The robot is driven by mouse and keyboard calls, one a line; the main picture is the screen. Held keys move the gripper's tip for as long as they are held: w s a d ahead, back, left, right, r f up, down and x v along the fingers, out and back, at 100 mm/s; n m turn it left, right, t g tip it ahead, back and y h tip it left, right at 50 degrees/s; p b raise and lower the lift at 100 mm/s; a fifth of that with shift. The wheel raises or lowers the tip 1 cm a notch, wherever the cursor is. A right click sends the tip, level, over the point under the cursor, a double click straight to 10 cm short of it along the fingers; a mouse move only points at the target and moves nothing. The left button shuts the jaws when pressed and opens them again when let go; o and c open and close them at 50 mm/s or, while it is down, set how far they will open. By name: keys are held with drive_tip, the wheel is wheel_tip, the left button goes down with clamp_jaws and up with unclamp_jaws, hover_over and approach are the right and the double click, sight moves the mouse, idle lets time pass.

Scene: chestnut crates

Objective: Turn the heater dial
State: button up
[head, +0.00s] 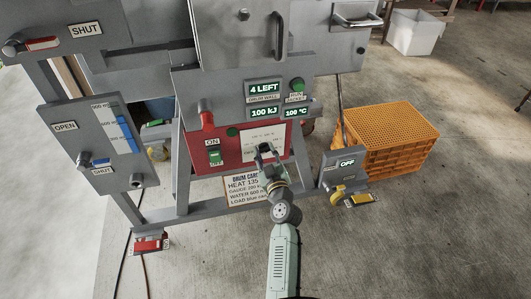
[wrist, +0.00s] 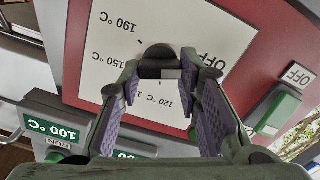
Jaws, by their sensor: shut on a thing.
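The heater dial is a small dark round knob (wrist: 158,51) on a white scale plate (wrist: 115,45) in the wrist view, where the picture is upside down. The plate carries 120, 150 and 190 °C marks and OFF. In the head view the plate (head: 254,138) sits on a red panel (head: 225,169). My gripper (head: 265,151) reaches up to this plate and hides the dial there. In the wrist view my gripper (wrist: 160,73) has its fingertips at either side of the knob, shut on it. The dial's pointer cannot be made out.
A green ON/OFF switch (head: 215,157) is left of the plate. Displays (head: 264,112) above read 4 LEFT, 100 kJ and 100 °C. A grey OFF box (head: 343,170) with a yellow pedal stands right, before an orange crate (head: 395,142). The floor at the lower right is clear.

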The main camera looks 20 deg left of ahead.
idle(0.3)
drive_tip(key=m+b, duration=0.1)
drive_tip(key=m, duration=0.2)
drive_tip(key=shift+d, duration=0.1)
drive_tip(key=m+b, duration=0.1)
drive_tip(key=m, duration=0.2)
drive_tip(key=shift+d+m, duration=0.1)
drive_tip(key=shift+m, duration=0.3)
drive_tip(key=m, duration=0.6)
drive_tip(key=shift+w, duration=0.15)
drive_tip(key=m+p, duration=0.1)
drive_tip(key=m, duration=0.2)
drive_tip(key=shift+d+m, duration=0.1)
drive_tip(key=shift+m, duration=0.3)
drive_tip(key=m+p, duration=0.1)
drive_tip(key=m, duration=0.2)
drive_tip(key=shift+f+m, duration=0.1)
drive_tip(key=shift+m, duration=0.3)
drive_tip(key=m+p, duration=0.2)
drive_tip(key=m, duration=0.4)
drive_tip(key=shift+f, duration=0.15)
drive_tip(key=shift+m, duration=0.3)
